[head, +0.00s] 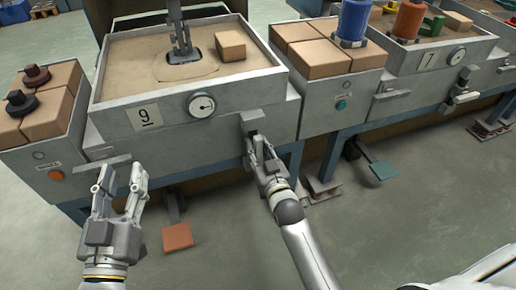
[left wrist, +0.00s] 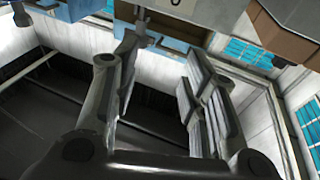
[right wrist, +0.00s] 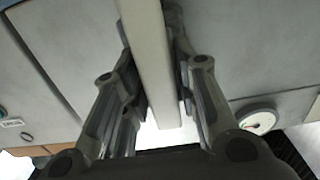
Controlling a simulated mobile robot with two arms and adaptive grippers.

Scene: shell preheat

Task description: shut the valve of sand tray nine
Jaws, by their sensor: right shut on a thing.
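Sand tray nine (head: 110,125) is a grey box of sand with a "9" label (head: 145,117) and a round gauge (head: 202,105) on its front. Its valve (head: 252,121) is a dark block at the right end of that front, below the gauge. My right gripper (head: 259,142) is shut on the valve lever, a pale bar (right wrist: 150,60) between the fingers in the right wrist view. The gripper hides much of the lever in the head view, so its exact angle is unclear. My left gripper (head: 121,172) is open and empty in front of the tray's lower left.
A grey handle (head: 107,167) sticks out near my left gripper. An orange pedal (head: 177,237) and a teal pedal (head: 384,170) stand low in front. Tray 17 (head: 425,60) is at the right with its own valve (head: 461,88). A tool (head: 181,35) stands in tray nine's sand.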

